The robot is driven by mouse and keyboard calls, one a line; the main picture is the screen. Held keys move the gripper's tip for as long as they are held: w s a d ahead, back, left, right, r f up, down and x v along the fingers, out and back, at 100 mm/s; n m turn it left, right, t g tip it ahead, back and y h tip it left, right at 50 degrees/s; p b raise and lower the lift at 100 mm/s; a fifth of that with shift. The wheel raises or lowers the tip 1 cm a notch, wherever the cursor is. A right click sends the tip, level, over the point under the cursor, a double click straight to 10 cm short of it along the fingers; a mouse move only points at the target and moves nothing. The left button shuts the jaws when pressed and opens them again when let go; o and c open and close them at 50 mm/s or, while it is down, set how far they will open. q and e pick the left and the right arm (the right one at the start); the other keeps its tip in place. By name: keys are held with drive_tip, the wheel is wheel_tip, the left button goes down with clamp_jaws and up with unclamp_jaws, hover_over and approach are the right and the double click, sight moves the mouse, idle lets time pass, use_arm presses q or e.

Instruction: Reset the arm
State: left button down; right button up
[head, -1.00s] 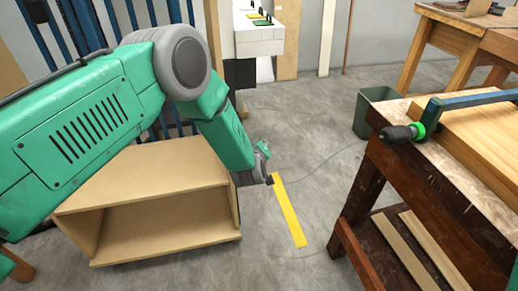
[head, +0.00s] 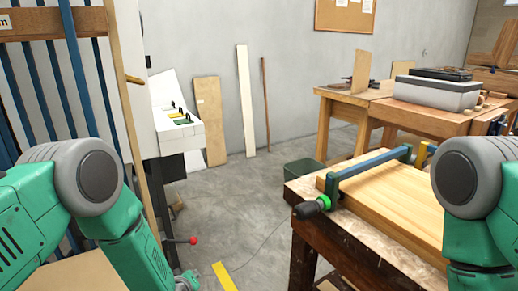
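My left arm (head: 88,190) comes in from the left, green with a grey elbow joint, and bends down toward the bottom edge. A small grey and green part of my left gripper (head: 187,283) shows at the bottom edge, too little to tell whether it is open. My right arm (head: 468,200) stands at the right edge, bent at its grey joint, with its forearm running down out of the picture. My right gripper is out of view. No held object shows.
A workbench (head: 305,215) at the right bears a wooden board (head: 395,205) with a blue bar clamp (head: 370,172). A green bin (head: 303,171) stands behind it. A red-knobbed lever (head: 192,240) and blue rack (head: 85,75) are near my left arm. Floor with yellow strip (head: 224,277) lies between.

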use_arm(q)
drive_tip(key=s+a+m+g, duration=0.2)
drive_tip(key=s+m+g, duration=0.1)
drive_tip(key=s, duration=1)
drive_tip(key=s+a+m+g+p, duration=0.1)
drive_tip(key=s+a+m+g, duration=0.1)
drive_tip(key=s, duration=1.1)
drive_tip(key=s+a+m+g+p, duration=0.1)
drive_tip(key=s+g, duration=0.4)
drive_tip(key=s, duration=0.7)
drive_tip(key=a+m, duration=0.1)
drive_tip(key=m, duration=0.1)
drive_tip(key=shift+s+a+m+h, duration=0.25)
drive_tip(key=shift+s+m+h, duration=0.05)
drive_tip(key=shift+s+h, duration=0.1)
drive_tip(key=shift+a, duration=0.1)
drive_tip(key=shift+w+a+f, duration=0.1)
drive_tip(key=shift+a, duration=0.1)
drive_tip(key=shift+d, duration=0.3)
drive_tip(key=shift+a, duration=0.2)
drive_tip(key=shift+d, duration=0.1)
